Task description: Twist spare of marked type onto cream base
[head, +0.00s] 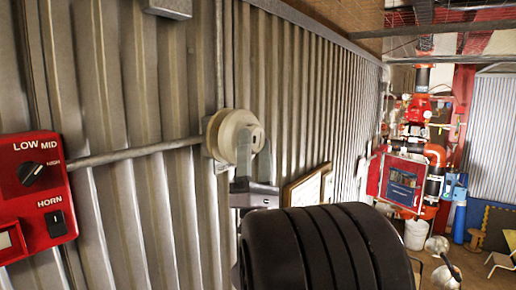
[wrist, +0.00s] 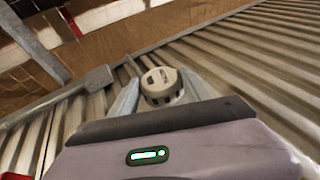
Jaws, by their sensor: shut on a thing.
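A round cream detector head, the spare (head: 245,139), is held at the corrugated wall in the head view. Behind it, the rim of the cream base (head: 213,134) shows on the wall where the conduit ends. The two look face to face and about in line; I cannot tell whether they are locked together. My gripper (head: 254,160) is shut on the spare from the front right. In the wrist view the spare (wrist: 161,84) sits between the two fingers of my gripper (wrist: 160,92), with slots and small dark marks on its face. The base is hidden there.
A metal conduit (head: 135,153) runs along the wall to a red control box (head: 35,190) with a dial and horn switch. A framed board (head: 305,187) hangs right of the base. Red pipework (head: 418,110) and clutter stand far right.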

